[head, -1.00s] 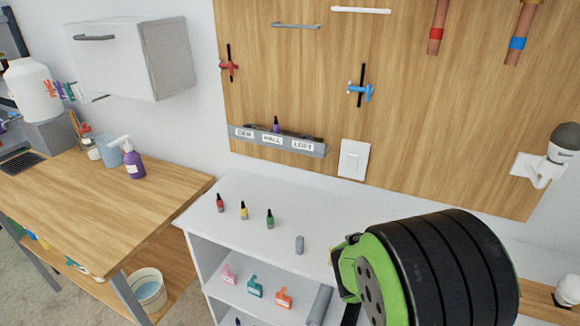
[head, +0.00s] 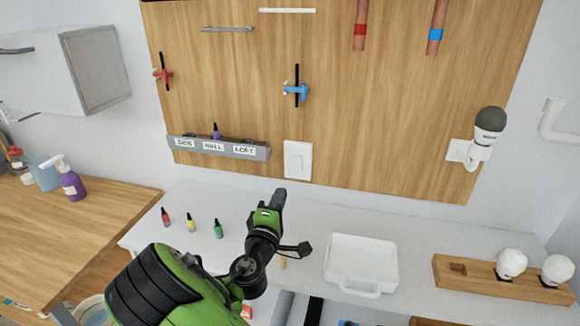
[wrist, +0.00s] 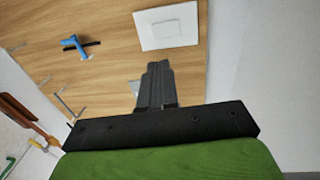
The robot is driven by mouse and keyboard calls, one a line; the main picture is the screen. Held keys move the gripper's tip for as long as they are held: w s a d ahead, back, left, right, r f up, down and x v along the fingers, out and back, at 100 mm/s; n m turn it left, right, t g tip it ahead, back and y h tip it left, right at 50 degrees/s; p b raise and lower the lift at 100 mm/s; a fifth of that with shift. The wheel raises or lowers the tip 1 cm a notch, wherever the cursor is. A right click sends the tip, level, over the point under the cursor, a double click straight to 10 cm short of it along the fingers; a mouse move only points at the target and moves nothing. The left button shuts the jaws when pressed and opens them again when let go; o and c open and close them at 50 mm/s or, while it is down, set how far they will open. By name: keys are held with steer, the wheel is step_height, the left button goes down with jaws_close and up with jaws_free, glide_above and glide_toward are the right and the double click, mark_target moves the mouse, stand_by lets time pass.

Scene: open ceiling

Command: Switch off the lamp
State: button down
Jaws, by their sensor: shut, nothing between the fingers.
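The lamp (head: 488,130) is a dark grey bulb in a white holder on the right of the wooden wall panel; no glow shows on it. A white wall switch (head: 298,160) with a rocker is mounted low on the panel, left of the lamp. It also shows in the wrist view (wrist: 168,27), ahead of the fingers. My gripper (head: 279,198) is shut and empty, its fingers pointing up toward the panel. In the head view its fingertips appear just below the switch. They look apart from it in the wrist view (wrist: 157,68).
A white shelf top (head: 320,222) lies under the panel, with small bottles (head: 191,222), a white tray (head: 361,262) and a wooden block (head: 480,281) with white bulbs. A grey labelled rack (head: 218,148) is left of the switch.

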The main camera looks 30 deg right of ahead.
mark_target(294, 159)
steer(key=p+x, duration=0.2)
steer(key=x, duration=1)
steer(key=shift+w+d+p, duration=0.1)
steer(key=shift+d+p, duration=0.1)
steer(key=shift+p, duration=0.15)
steer(key=shift+w+d+r, duration=0.1)
steer(key=shift+d+r, duration=0.1)
steer(key=shift+r, duration=0.05)
steer(key=shift+a, duration=0.1)
